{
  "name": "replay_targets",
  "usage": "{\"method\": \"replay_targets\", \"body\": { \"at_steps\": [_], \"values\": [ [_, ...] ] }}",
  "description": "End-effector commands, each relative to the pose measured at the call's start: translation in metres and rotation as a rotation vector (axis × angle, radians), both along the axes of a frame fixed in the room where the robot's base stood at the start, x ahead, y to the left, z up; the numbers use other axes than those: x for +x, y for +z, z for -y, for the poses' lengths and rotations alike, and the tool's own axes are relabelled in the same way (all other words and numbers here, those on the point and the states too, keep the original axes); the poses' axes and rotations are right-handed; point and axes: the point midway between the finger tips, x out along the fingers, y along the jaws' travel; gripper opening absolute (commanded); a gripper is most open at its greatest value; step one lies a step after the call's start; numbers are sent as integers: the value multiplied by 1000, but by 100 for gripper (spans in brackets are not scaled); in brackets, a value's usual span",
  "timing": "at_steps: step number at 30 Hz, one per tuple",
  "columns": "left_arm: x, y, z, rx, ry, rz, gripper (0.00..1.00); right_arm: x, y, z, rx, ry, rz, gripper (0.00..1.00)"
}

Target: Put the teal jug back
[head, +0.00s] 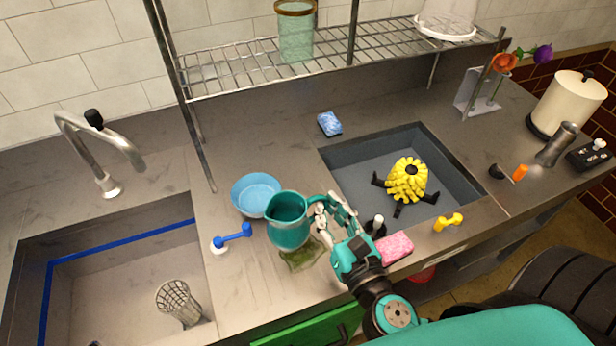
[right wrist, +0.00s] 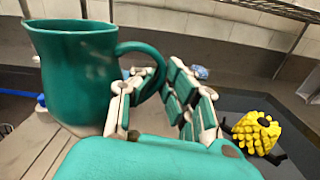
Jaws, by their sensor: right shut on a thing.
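The teal jug (head: 287,222) is upright over the counter between the two sinks, with its handle toward the right. In the head view, my right gripper (head: 327,208) is shut on the jug's handle. The right wrist view also shows the jug (right wrist: 75,75) at the left, with the gripper fingers (right wrist: 155,95) around its handle. A green cloth or mat (head: 300,254) lies just below the jug; I cannot tell whether the jug touches the counter. My left gripper is not in view.
A blue bowl (head: 255,194) stands right behind the jug. A blue-and-white dumbbell-shaped thing (head: 232,238) lies to its left, and a pink sponge (head: 396,247) to its right. A yellow knobbly thing (head: 408,180) sits in the right sink. A wire shelf (head: 235,77) spans the back.

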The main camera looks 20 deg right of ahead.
Motion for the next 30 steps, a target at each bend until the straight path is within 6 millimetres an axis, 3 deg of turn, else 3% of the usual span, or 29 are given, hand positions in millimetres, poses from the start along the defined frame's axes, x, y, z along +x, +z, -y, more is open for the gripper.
{"method": "replay_targets", "body": {
  "at_steps": [20,23,30],
  "values": [
    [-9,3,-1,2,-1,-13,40,17,-21,29,-9,-137,-12,0],
    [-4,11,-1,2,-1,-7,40,29,-20,36,-12,-138,-10,0],
    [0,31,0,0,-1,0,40,80,-24,65,-12,-139,-9,0]
  ]
}}
